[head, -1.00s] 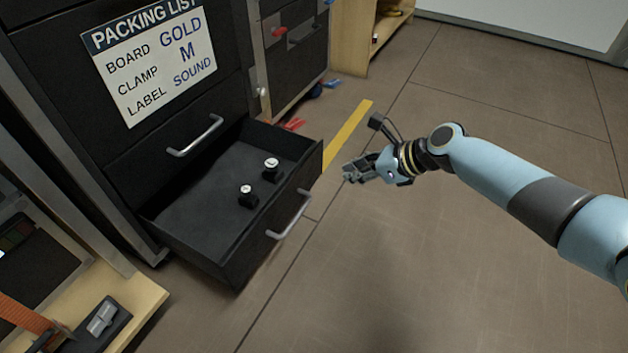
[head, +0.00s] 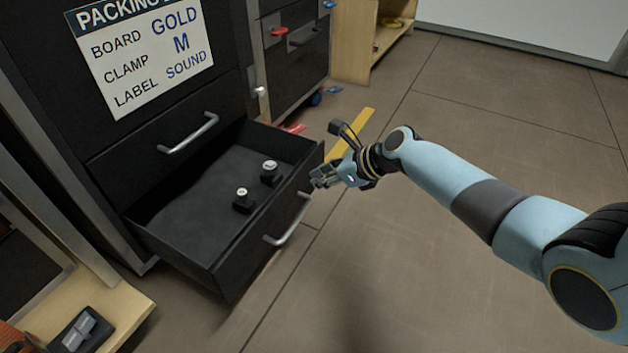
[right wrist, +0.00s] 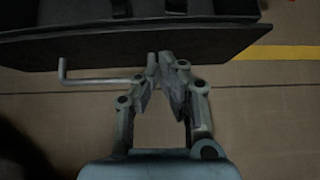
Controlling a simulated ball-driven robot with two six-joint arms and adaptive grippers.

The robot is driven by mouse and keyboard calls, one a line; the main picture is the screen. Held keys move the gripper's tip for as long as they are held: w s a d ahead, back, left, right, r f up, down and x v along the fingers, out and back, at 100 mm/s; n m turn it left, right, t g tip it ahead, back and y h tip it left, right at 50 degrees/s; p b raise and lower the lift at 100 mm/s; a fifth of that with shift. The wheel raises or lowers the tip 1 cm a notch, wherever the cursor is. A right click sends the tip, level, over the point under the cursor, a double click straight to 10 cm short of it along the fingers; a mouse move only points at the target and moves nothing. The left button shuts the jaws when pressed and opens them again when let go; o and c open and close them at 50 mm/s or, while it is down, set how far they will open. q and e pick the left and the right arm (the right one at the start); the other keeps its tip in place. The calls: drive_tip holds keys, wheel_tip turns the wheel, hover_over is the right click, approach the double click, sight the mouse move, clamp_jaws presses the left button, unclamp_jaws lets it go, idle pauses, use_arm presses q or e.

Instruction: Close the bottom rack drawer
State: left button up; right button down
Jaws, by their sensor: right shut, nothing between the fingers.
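The bottom rack drawer (head: 262,258) is black and stands pulled out from the black rack, with a silver bar handle (head: 290,222) on its front. Two small black items with white tops, one nearer (head: 242,203) and one farther (head: 269,174), stand inside it. My right gripper (head: 318,179) is shut and empty, by the right end of the drawer front. In the right wrist view the shut fingertips (right wrist: 162,60) are at the drawer front's edge (right wrist: 130,55), right of the handle (right wrist: 100,80). Whether they touch the front I cannot tell. My left gripper is not in view.
A closed drawer with a handle (head: 188,134) and a packing list sign (head: 145,55) are above. A wooden shelf unit (head: 358,45) and a yellow floor stripe (head: 352,133) lie beyond. The floor at right is clear. A wooden surface (head: 128,305) is at lower left.

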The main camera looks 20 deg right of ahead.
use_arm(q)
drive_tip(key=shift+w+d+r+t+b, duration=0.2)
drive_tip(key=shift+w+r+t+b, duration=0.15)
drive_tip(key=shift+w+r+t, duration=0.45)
use_arm(e)
drive_tip(key=shift+w+a, duration=0.6)
drive_tip(key=shift+w, duration=0.15)
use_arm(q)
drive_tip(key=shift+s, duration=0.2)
